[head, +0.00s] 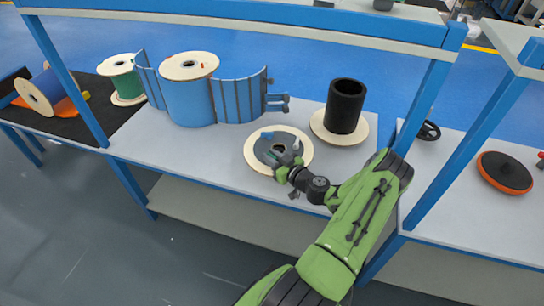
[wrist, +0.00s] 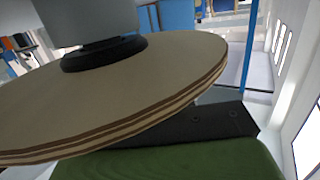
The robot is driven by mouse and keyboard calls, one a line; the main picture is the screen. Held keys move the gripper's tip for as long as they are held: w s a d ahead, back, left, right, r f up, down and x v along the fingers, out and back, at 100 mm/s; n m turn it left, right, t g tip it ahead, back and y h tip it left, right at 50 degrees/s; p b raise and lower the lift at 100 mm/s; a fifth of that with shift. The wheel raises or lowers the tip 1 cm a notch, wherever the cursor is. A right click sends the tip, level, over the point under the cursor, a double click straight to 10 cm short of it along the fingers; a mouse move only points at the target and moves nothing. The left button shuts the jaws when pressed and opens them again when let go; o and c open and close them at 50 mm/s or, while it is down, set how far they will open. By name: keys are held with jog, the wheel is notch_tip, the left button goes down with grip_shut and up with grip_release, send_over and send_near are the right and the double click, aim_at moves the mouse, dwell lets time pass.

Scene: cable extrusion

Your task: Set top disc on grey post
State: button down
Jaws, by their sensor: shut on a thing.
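A pale wooden disc (head: 252,161) with a dark grey round centre (head: 264,148) and a hole in it shows in the middle of the head view, over the bench. My gripper (head: 285,160) is at its near right side, shut on the disc. In the wrist view the wooden disc (wrist: 120,95) fills much of the frame, its layered edge towards me. A light grey cylinder (wrist: 90,18) with a black collar stands against its face. I cannot tell whether this cylinder is the grey post. The fingertips are hidden.
A black cylinder (head: 345,105) on a wooden disc (head: 318,128) stands right of the held disc. A blue drum (head: 187,100) with open ribbed shells (head: 240,100) stands behind left. A green spool (head: 122,82) is farther left. Blue frame posts (head: 430,105) flank the bench (head: 200,147).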

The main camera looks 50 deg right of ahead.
jog(key=shift+f, duration=0.3)
jog(key=c, duration=1.3)
grip_release()
jog(key=shift+o, duration=0.2)
jog(key=shift+s, duration=0.1)
jog(key=v, duration=1)
jog(key=shift+s, duration=0.4)
jog(key=shift+r, duration=0.1)
